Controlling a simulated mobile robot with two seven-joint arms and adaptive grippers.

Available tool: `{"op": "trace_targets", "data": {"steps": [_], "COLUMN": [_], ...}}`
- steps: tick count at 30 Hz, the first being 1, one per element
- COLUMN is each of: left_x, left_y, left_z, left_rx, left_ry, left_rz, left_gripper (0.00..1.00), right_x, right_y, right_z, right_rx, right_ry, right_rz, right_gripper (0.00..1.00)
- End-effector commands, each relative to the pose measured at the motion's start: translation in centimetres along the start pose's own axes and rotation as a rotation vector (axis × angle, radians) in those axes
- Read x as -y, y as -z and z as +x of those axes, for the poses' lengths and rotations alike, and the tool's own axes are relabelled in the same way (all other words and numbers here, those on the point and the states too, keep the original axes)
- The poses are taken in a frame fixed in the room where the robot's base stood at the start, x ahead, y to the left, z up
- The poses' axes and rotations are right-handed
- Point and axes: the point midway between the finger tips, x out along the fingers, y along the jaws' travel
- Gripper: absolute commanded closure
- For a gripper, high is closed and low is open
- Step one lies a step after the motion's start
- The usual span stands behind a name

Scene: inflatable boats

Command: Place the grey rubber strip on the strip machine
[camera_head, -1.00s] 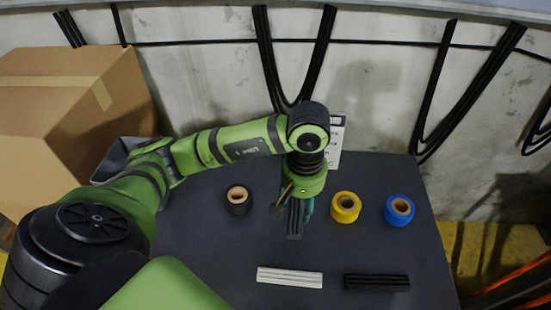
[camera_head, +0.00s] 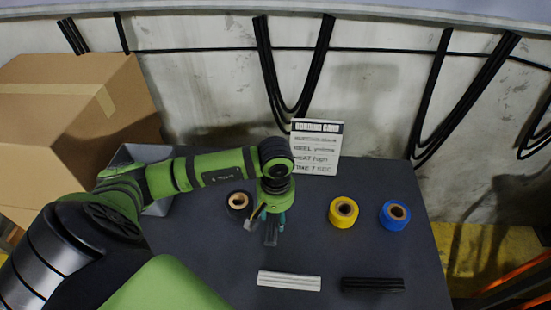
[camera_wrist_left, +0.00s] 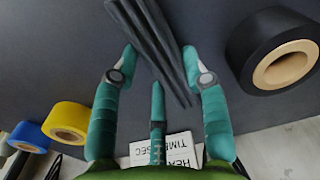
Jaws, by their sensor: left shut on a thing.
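My left gripper (camera_head: 268,217) is shut on the grey rubber strip (camera_head: 271,234) above the dark table, just right of the black tape roll. In the left wrist view the dark grey strip (camera_wrist_left: 150,38) extends up from between the teal fingers (camera_wrist_left: 158,82). It looks like several long ridges side by side. A white strip (camera_head: 289,281) and a black strip (camera_head: 373,285) lie on the table toward the front. I cannot make out a strip machine in these views. My right gripper is not in view.
Black (camera_head: 239,203), yellow (camera_head: 343,212) and blue (camera_head: 394,214) tape rolls stand on the table (camera_head: 200,235). A printed card (camera_head: 316,150) stands at the back. A grey bin (camera_head: 147,154) is behind my arm, and a cardboard box (camera_head: 70,125) is at left.

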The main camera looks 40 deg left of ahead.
Motion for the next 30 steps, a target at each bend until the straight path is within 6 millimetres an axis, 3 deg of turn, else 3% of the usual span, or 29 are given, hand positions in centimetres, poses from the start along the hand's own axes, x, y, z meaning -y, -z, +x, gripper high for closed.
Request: {"op": "trace_targets", "data": {"steps": [4,5,6,20,30], "left_x": [0.0,0.0,0.0,0.0,-0.1], "left_y": [0.0,0.0,0.0,0.1,0.2], "left_z": [0.4,0.3,0.2,-0.4,-7.1], "left_rx": [-0.001,0.000,0.000,-0.002,-0.007], "left_ry": [0.000,0.000,0.000,-0.001,-0.003], "left_rz": [0.000,-0.001,-0.001,0.000,0.000], "left_gripper": [0.96,0.43,0.32,0.32,0.32], "right_x": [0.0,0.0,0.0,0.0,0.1], "right_y": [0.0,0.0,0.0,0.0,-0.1], "right_z": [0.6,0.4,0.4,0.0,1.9], "right_rx": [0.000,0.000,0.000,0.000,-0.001], "right_ry": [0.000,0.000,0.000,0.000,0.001], "right_rz": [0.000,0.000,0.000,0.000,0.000], "right_gripper": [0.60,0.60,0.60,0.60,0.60]}}
